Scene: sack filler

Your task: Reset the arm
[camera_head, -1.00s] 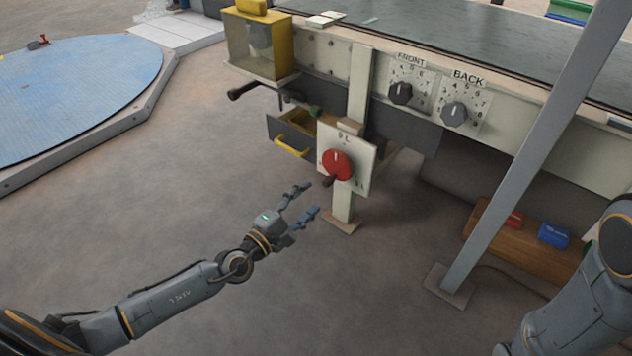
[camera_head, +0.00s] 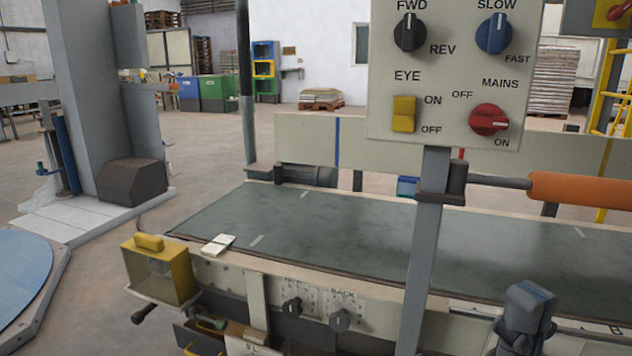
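My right gripper (camera_head: 528,310) stands at the lower right, in front of the conveyor's near side. It is dark grey with a blue part near its top. It is seen so that its fingers cannot be told apart, and no held object shows. My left gripper and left arm are out of view.
A control panel (camera_head: 450,60) with knobs and a yellow switch stands on a grey post (camera_head: 425,240) left of my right gripper. The dark conveyor belt (camera_head: 330,235) runs behind. An orange roller (camera_head: 580,190) is at right. A yellow box (camera_head: 155,272) is at left.

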